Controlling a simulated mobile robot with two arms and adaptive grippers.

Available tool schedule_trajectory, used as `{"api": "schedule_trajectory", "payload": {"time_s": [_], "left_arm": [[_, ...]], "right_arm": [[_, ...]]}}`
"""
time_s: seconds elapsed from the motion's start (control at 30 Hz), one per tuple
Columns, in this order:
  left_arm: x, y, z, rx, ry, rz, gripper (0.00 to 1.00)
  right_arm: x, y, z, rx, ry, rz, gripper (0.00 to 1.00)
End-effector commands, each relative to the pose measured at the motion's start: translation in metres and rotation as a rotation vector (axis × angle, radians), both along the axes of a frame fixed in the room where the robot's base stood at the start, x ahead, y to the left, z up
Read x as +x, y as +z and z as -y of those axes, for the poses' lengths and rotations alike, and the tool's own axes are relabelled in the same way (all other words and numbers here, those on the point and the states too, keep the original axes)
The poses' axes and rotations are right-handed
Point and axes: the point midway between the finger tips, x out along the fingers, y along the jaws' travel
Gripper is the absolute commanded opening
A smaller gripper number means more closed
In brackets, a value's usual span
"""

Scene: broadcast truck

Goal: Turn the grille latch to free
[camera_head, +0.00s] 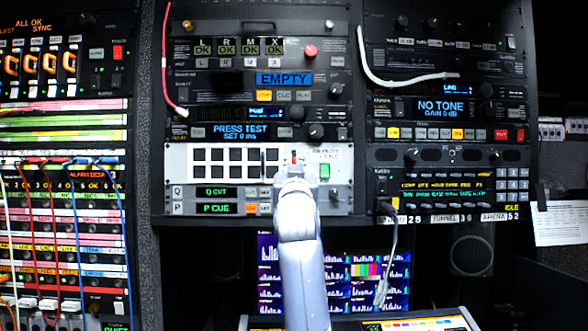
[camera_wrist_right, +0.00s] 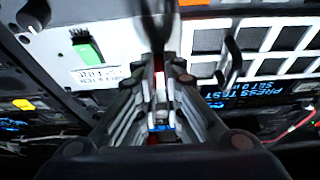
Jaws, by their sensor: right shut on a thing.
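The grille (camera_head: 228,149) is a white panel with rows of dark square openings, in the middle rack of the head view. It also shows in the right wrist view (camera_wrist_right: 197,58), with a black handle (camera_wrist_right: 232,62) on it. The grille latch (camera_head: 294,157) shows as a small red and white piece at the grille's right end. My right gripper (camera_head: 294,168) reaches up to it from below. In the wrist view its fingers (camera_wrist_right: 160,80) are closed around the latch, which they mostly hide. The latch's exact angle cannot be told. My left gripper is out of view.
A green switch (camera_head: 324,171) sits just right of the latch; it also shows in the wrist view (camera_wrist_right: 88,48). A red cable (camera_head: 168,70) hangs at the middle rack's left edge. A white cable (camera_head: 390,80) crosses the right rack. A desk panel (camera_head: 420,322) lies below.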

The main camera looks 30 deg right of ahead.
Motion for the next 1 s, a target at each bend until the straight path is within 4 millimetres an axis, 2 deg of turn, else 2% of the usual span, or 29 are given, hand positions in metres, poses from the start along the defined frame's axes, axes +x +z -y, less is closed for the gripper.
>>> {"api": "schedule_trajectory", "payload": {"time_s": [0.03, 0.1, 0.13, 0.6, 0.77, 1.0], "left_arm": [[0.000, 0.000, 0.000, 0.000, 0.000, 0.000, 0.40], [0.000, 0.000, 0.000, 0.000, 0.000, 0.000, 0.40], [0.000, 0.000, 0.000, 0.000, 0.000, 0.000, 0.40], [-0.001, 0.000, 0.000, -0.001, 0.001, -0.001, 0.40], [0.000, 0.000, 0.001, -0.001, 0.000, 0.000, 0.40], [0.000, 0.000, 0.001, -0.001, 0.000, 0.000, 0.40]], "right_arm": [[0.001, -0.002, 0.000, 0.004, 0.002, -0.003, 0.11], [0.001, -0.002, 0.000, 0.004, 0.002, -0.003, 0.26], [0.001, -0.002, 0.000, 0.003, 0.002, -0.003, 0.28], [-0.006, -0.004, -0.004, 0.000, 0.001, -0.001, 0.28], [-0.022, -0.012, -0.015, 0.000, 0.002, -0.001, 0.28], [-0.056, -0.029, -0.037, 0.001, 0.004, 0.000, 0.28]]}}
